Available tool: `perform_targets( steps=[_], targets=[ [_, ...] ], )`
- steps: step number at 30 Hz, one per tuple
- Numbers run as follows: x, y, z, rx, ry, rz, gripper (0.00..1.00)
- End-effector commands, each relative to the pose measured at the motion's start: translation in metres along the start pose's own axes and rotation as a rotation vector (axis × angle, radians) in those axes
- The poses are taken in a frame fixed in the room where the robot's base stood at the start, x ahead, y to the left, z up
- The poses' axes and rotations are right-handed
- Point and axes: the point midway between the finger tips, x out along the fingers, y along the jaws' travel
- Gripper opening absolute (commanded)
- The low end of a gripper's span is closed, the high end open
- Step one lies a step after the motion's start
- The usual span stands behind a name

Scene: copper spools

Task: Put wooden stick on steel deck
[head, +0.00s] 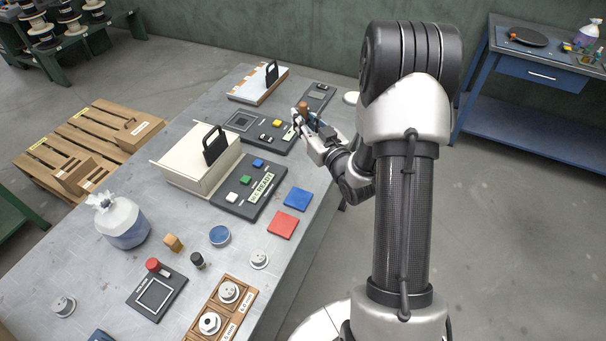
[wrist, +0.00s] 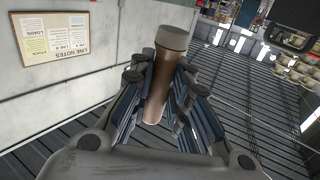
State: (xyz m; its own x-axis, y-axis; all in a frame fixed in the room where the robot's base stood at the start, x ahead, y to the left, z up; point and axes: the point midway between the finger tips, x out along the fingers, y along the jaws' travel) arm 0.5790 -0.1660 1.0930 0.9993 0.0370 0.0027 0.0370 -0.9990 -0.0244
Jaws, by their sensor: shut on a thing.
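My gripper (head: 303,121) is above the far right part of the grey metal bench top, the steel deck (head: 60,262). It is shut on a brown cylinder, the wooden stick (head: 304,107). In the wrist view, the stick (wrist: 158,88) stands between the two fingers (wrist: 153,98), slightly tilted, with a paler grey-beige end. The fingers cover part of its sides. In the head view, the stick's top pokes out above the fingers. I cannot tell whether its lower end touches anything.
Near the gripper are a dark panel (head: 247,121) with buttons and a small dark device (head: 318,97). A cream box (head: 190,168) with a black handle, a red pad (head: 283,224), a blue pad (head: 298,198) and a spool tray (head: 240,296) occupy the bench. Bare metal lies between them.

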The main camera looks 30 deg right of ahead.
Motion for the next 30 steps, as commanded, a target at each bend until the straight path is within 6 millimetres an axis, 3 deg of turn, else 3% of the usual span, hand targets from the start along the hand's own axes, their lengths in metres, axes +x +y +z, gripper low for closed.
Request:
perform_targets(
  steps=[9,15,23,30],
  targets=[
    [-0.001,0.002,0.09,0.003,-0.006,0.001,0.0],
    [-0.001,0.003,0.134,0.002,-0.005,0.001,0.0],
    [-0.001,0.004,0.153,0.0,-0.002,0.001,0.0],
    [-0.001,0.004,0.186,0.0,-0.003,0.001,0.0]
  ],
)
